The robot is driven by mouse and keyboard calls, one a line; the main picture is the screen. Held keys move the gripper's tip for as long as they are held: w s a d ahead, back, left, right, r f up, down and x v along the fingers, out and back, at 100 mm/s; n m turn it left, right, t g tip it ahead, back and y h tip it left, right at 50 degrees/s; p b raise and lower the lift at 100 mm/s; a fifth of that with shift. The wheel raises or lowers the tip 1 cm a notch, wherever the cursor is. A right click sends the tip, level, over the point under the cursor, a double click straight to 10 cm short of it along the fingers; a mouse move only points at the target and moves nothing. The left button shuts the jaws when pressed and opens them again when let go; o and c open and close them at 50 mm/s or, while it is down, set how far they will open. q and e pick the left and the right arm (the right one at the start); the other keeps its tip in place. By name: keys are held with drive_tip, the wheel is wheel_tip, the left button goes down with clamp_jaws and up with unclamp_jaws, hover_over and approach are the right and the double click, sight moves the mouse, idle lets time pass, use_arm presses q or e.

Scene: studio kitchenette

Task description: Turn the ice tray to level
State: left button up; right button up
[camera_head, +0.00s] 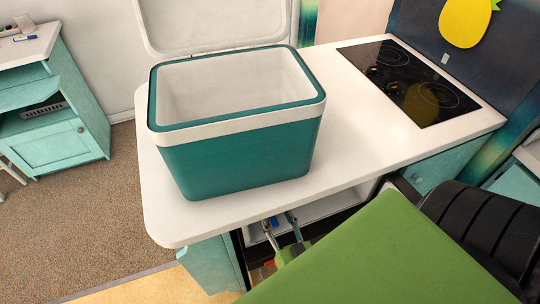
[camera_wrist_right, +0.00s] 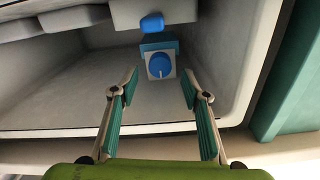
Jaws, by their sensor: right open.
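My right gripper (camera_wrist_right: 160,76) is open in the right wrist view, its two teal-padded fingers spread and pointing into a pale compartment. Between and beyond the fingertips is a round blue knob (camera_wrist_right: 159,65) with a pale mark, on a small white-and-teal block. A smaller blue piece (camera_wrist_right: 152,23) sits above it on a pale housing. I cannot tell for sure which part is the ice tray, or its tilt. In the head view the right gripper (camera_head: 278,220) reaches under the counter edge, partly hidden by my green arm. My left gripper is not in view.
A teal cooler (camera_head: 240,160) with its lid up stands on the white counter (camera_head: 365,125), above the compartment. A black cooktop (camera_head: 408,82) is at the right. The compartment's pale side wall (camera_wrist_right: 232,70) is close on the right in the wrist view.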

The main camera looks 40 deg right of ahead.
drive_tip(key=v, duration=0.5)
drive_tip(key=shift+s, duration=0.1)
idle(0.4)
